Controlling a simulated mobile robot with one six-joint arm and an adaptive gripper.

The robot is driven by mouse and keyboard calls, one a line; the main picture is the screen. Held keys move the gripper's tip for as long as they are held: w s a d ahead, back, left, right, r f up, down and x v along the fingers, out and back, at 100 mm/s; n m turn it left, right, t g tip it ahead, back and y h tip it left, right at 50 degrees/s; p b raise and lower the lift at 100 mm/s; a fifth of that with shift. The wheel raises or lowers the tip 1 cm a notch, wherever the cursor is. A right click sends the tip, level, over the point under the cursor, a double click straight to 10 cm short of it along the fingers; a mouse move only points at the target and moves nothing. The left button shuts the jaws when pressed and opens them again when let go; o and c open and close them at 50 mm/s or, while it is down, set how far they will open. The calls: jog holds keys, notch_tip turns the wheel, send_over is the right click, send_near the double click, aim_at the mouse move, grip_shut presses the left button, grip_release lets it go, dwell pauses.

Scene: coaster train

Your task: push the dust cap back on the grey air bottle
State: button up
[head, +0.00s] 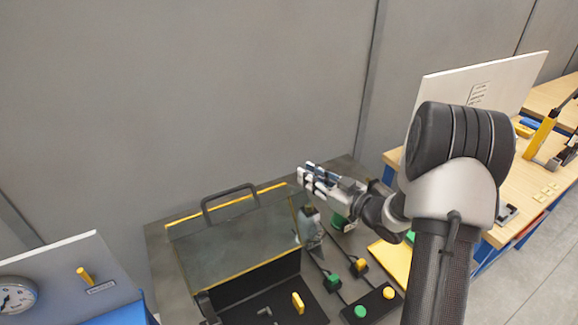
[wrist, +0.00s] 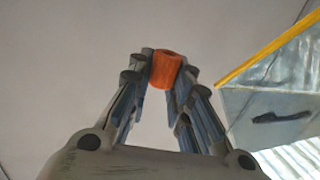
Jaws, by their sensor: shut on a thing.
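My gripper (head: 308,177) is raised above the dark bench in the head view, pointing left. In the wrist view its fingertips are shut on an orange, hollow-looking cap (wrist: 164,72), which sits between the tips. The cap cannot be made out in the head view. A grey bottle-like thing (head: 310,229) stands on the bench below my gripper, just right of the open case; it looks like the air bottle. Its top is close under my gripper in the picture, and I cannot tell the distance. The wrist view does not clearly show the bottle.
An open case (head: 232,245) with yellow edges and a raised lid stands left of the bottle. A control box (head: 372,305) with green and yellow buttons, coloured plugs and a yellow plate (head: 388,256) lie to the right. A grey wall is behind. The air above the case is clear.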

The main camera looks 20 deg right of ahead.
jog(key=shift+w+d+r, duration=0.1)
jog(key=shift+w+r, duration=0.2)
jog(key=shift+r, duration=0.05)
jog(key=shift+s+d, duration=0.15)
jog(key=shift+d, duration=0.1)
jog(key=shift+a+f+b, duration=0.1)
jog(key=shift+b, duration=0.2)
jog(key=shift+f+b, duration=2.25)
jog(key=shift+f, duration=0.55)
jog(key=shift+f+b, duration=1.5)
jog(key=shift+f, duration=0.15)
jog(key=o, duration=0.9)
jog(key=shift+c, duration=0.2)
